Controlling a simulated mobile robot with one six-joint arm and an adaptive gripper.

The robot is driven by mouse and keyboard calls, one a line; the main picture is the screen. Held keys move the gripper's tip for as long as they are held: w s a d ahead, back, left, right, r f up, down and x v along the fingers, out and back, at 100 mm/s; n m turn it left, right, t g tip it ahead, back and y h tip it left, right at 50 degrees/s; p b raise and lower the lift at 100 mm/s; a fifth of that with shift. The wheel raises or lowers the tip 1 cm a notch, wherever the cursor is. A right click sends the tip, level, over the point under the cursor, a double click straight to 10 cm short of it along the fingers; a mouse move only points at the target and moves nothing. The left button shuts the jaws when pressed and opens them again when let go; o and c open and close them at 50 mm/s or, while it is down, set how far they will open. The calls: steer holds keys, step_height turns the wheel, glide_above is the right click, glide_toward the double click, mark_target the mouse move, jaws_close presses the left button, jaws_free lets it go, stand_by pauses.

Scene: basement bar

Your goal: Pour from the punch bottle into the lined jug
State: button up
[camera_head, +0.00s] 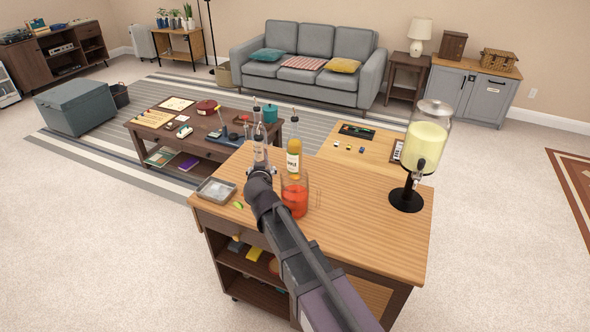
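My arm reaches up to the wooden cart top, and my gripper (260,163) is at its far left part. A clear bottle (260,145) with a pale label stands in line with the gripper; whether the fingers touch it is hidden. An amber bottle (293,163) with a white label and a dark spout stands upright to the right. A clear glass jug (295,197) with red liquid in its lower part stands nearer, just right of the gripper and partly behind my arm. I cannot make out lines on it, nor which bottle is the punch bottle.
A drink dispenser (425,148) with pale yellow liquid stands at the cart's right. A metal tray (216,191) and a lime piece (238,205) lie at the left. The cart top (370,220) is clear between jug and dispenser. A low table (150,125) stands behind.

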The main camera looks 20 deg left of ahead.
step_height(320, 180, up, 2)
steer(key=shift+r+p, duration=0.25)
steer(key=shift+p, duration=0.65)
steer(key=shift+s, duration=0.1)
